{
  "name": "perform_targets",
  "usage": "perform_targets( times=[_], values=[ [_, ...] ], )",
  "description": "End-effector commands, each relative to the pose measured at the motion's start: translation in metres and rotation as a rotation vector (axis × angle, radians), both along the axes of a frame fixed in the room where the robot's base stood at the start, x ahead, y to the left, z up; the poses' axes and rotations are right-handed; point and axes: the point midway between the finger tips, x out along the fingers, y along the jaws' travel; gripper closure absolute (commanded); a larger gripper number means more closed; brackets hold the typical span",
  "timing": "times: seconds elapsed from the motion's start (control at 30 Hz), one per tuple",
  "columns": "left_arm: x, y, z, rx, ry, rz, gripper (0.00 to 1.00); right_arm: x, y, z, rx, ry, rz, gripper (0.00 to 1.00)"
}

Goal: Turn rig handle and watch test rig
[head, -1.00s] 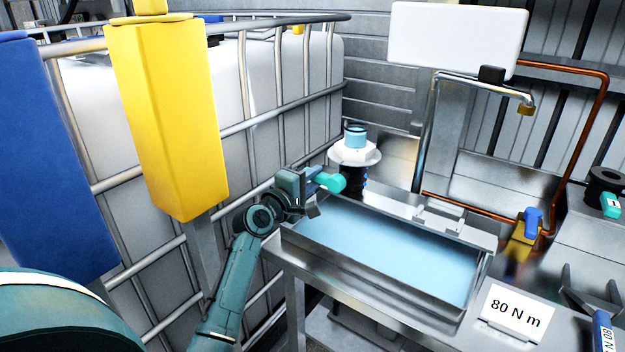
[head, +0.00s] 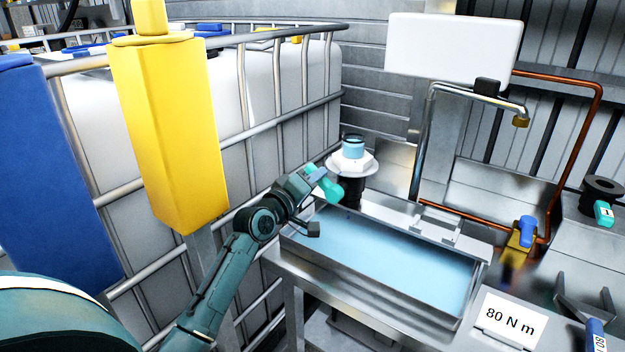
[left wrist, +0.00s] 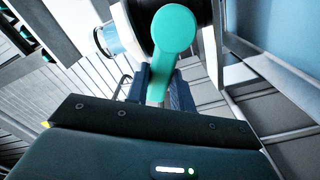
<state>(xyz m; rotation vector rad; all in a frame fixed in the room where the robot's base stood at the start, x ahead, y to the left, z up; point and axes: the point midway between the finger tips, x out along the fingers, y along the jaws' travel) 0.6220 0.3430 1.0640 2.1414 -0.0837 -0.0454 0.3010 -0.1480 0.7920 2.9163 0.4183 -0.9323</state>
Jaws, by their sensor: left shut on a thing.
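The test rig stands at the back left corner of the water trough. It has a white flange (head: 352,165), a light blue top and a dark body. Its teal handle (head: 326,188) slants up and to the left from the rig's side. My left gripper (head: 311,183) is shut on the handle's free end. In the left wrist view the teal handle (left wrist: 174,38) runs down from its round hub to between the dark fingers (left wrist: 160,88). The fingers hide part of the handle's end. My right gripper is not in view.
The steel trough (head: 375,302) holds blue water below the gripper. A caged white tank (head: 285,120) and a yellow post (head: 165,130) stand left. A bent tap (head: 425,130), a blank white panel (head: 452,47), a blue-handled valve (head: 527,232) and an "80 N m" sign (head: 510,322) are right.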

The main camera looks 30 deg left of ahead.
Motion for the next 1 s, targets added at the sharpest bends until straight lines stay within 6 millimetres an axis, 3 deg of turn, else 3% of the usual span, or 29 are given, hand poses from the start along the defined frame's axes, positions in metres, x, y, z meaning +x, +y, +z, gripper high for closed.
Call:
perform_targets(
  times=[0.6,0.63,0.87,1.0],
  values=[
    [-0.0002,-0.0022,0.001,0.049,-0.001,-0.002,1.0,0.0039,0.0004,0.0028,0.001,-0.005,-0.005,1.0],
    [-0.0002,-0.0021,0.0009,0.049,-0.001,-0.002,0.74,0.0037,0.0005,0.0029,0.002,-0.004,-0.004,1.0],
    [-0.0001,-0.0019,0.0014,0.048,-0.002,-0.001,0.55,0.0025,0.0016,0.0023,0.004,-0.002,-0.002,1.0],
    [-0.0001,-0.0017,0.0017,0.048,-0.003,-0.001,0.55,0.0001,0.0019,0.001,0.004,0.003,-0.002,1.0]
  ],
)
